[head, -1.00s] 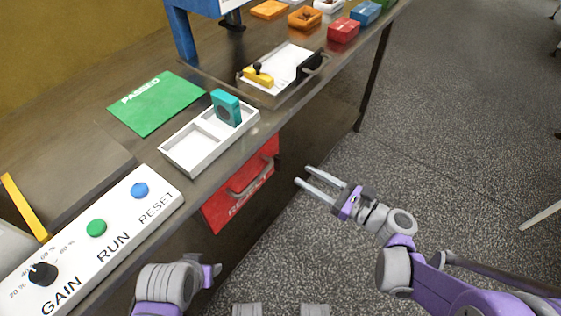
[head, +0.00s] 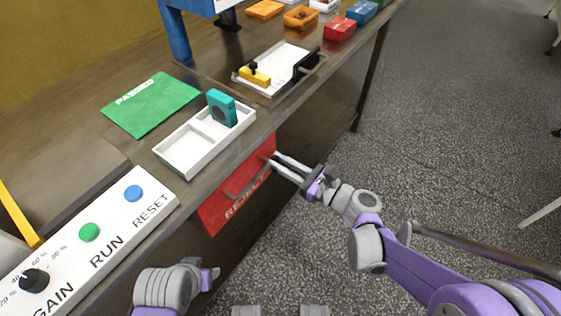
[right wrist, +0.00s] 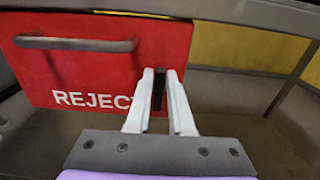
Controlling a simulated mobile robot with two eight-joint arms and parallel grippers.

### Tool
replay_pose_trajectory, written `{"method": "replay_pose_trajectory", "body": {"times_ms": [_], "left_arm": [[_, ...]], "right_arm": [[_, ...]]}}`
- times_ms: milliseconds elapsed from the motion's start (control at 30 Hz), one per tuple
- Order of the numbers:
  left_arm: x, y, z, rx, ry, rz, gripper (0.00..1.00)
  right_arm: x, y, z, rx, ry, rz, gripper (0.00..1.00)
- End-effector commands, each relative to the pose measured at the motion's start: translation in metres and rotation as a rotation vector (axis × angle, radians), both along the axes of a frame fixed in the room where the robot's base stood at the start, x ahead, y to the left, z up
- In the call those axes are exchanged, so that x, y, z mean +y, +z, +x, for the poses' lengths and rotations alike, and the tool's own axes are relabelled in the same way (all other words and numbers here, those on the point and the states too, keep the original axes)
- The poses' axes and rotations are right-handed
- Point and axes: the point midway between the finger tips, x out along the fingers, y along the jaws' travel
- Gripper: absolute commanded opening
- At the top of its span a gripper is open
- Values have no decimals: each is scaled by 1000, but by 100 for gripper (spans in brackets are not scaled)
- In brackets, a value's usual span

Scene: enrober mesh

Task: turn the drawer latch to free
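The red drawer front marked REJECT (head: 232,200) is set under the bench edge. It also shows in the right wrist view (right wrist: 75,75), with its grey bar handle (right wrist: 75,44). A small dark upright latch (right wrist: 159,88) stands at the drawer's right side in the right wrist view. My right gripper (right wrist: 160,76) has its two fingers on either side of the latch, with little or no gap. In the head view my right gripper (head: 273,158) reaches the drawer's right end and hides the latch. My left arm shows at the bottom, but its fingers are not seen.
Above the drawer, a white tray (head: 174,157) holds a teal block (head: 221,108). A control panel (head: 112,222) lies at the left, and a green PASSED mat (head: 150,112) lies behind. Open floor lies to the right of the bench.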

Motion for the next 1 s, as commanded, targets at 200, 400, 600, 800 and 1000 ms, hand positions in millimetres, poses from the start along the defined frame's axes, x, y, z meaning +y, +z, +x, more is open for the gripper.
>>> {"method": "replay_pose_trajectory", "body": {"times_ms": [200, 400, 600, 800, 1000], "left_arm": [[0, 0, 0, 0, 0, 0, 50], [0, 0, 0, 0, 0, 0, 50], [0, 1, 0, 0, 0, 0, 50], [0, 3, 0, -1, 0, 0, 50], [0, 6, -1, -2, 0, 0, 50]], "right_arm": [[0, 0, 0, 1, 0, -1, 0], [0, 0, 0, -1, 0, -2, 0], [0, -1, -1, -29, 1, -23, 0], [2, -1, -3, -113, 1, -85, 0], [4, -1, -5, -248, 2, -184, 0]]}}
